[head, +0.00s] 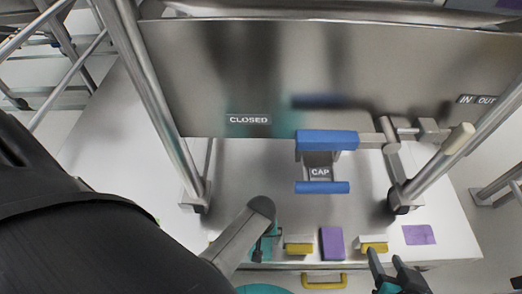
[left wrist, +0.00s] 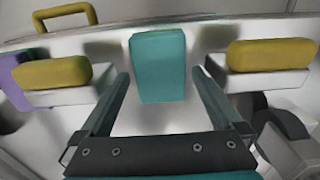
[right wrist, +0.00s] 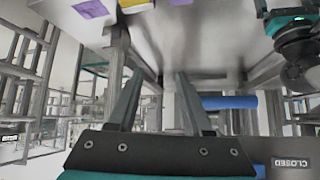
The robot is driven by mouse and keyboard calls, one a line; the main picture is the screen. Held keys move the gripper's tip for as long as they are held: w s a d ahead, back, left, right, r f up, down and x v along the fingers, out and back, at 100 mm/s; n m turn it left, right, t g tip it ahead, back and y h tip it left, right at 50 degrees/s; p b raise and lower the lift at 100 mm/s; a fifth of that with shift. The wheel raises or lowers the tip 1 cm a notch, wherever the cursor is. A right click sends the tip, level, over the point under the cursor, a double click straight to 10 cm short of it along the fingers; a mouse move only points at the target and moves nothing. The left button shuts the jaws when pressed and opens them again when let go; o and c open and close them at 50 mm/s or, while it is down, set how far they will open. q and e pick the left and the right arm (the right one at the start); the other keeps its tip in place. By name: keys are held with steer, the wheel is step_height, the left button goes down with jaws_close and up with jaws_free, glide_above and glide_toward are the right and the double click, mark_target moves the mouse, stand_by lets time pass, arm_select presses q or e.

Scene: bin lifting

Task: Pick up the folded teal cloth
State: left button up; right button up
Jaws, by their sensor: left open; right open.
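The folded teal cloth (left wrist: 158,65) lies on the pale surface and shows whole in the left wrist view, between the two fingers. In the head view only a teal strip of it (head: 268,246) shows, mostly hidden behind my left arm. My left gripper (left wrist: 160,76) is open, with one finger on each side of the cloth and a visible gap to each; contact is not evident. My right gripper (head: 387,257) is open and empty near the front edge, by a yellow-and-white block (head: 373,243). In the right wrist view its fingers (right wrist: 158,73) hold nothing.
A yellow-and-white block (head: 299,246), a purple folded cloth (head: 332,243) and a flat purple piece (head: 418,235) lie along the front edge. A yellow handle (head: 324,282) is at that edge. A metal bin panel marked CLOSED (head: 215,75) and a blue-barred CAP lever (head: 326,142) stand behind.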

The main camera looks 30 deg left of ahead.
arm_select(q)
steer(key=shift+f+b, duration=0.4)
steer(key=shift+f, duration=0.5)
arm_select(e)
steer(key=shift+w+a+r+t+y, duration=0.15)
steer(key=shift+w+a+t+y, duration=0.25)
steer(key=shift+a+t, duration=0.3)
steer(key=shift+w+a+r+t+y, duration=0.1)
steer(key=shift+w+a+t+y, duration=0.3)
steer(key=shift+a, duration=0.45)
steer(key=shift+s, duration=0.1)
arm_select(q)
steer(key=c, duration=1.1)
steer(key=shift+r, duration=0.15)
arm_select(e)
steer(key=shift+d, duration=0.2)
